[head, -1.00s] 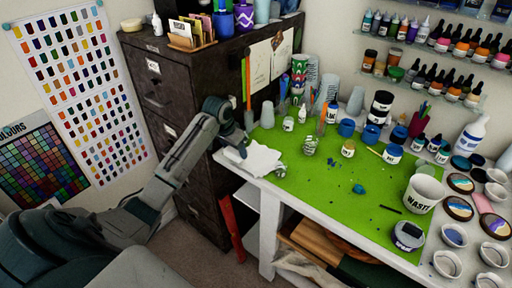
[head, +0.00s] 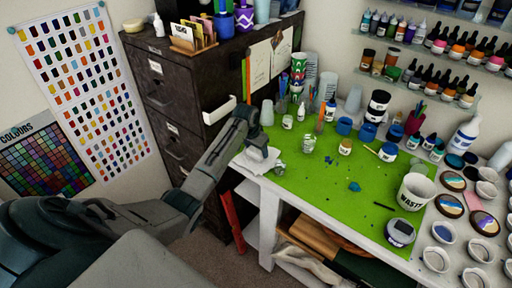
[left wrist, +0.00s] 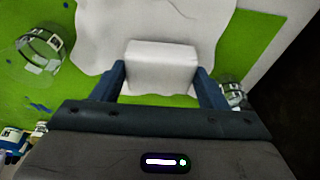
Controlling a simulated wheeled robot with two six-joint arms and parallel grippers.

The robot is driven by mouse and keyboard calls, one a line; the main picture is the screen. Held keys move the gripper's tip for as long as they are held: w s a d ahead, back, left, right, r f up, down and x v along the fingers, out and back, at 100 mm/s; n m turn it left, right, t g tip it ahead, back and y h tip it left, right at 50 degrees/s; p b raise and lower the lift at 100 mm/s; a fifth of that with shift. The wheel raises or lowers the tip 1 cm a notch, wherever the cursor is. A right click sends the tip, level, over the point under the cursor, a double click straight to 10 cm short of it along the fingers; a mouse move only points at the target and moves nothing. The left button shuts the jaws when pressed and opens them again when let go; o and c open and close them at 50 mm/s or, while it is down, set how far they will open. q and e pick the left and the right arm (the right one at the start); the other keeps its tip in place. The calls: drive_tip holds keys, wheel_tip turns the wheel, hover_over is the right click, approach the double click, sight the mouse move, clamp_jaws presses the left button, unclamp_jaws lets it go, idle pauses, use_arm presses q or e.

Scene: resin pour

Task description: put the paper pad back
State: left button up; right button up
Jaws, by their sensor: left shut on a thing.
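The paper pad (left wrist: 160,66) looks like a small white block. In the left wrist view it sits between the two blue fingers of my left gripper (left wrist: 161,84), which is shut on it. Beyond it lies a wide white sheet (left wrist: 150,22) with uneven edges, on the green mat. In the head view my left gripper (head: 258,150) is at the table's left corner, over the white sheet (head: 256,164). There the arm and gripper mostly hide the pad. I cannot tell whether the pad touches the sheet. My right gripper is not in view.
A white open holder (head: 219,110) is on the dark cabinet (head: 168,112), left of the table. Clear jars (head: 279,169) stand close to the gripper. Bottles, cups and a waste tub (head: 415,192) crowd the table's back and right. The green mat's (head: 315,195) front is mostly clear.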

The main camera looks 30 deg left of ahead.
use_arm(q)
drive_tip(key=o, duration=0.9)
drive_tip(key=shift+o, duration=0.2)
drive_tip(key=b+v, duration=0.3)
drive_tip(key=v, duration=0.9)
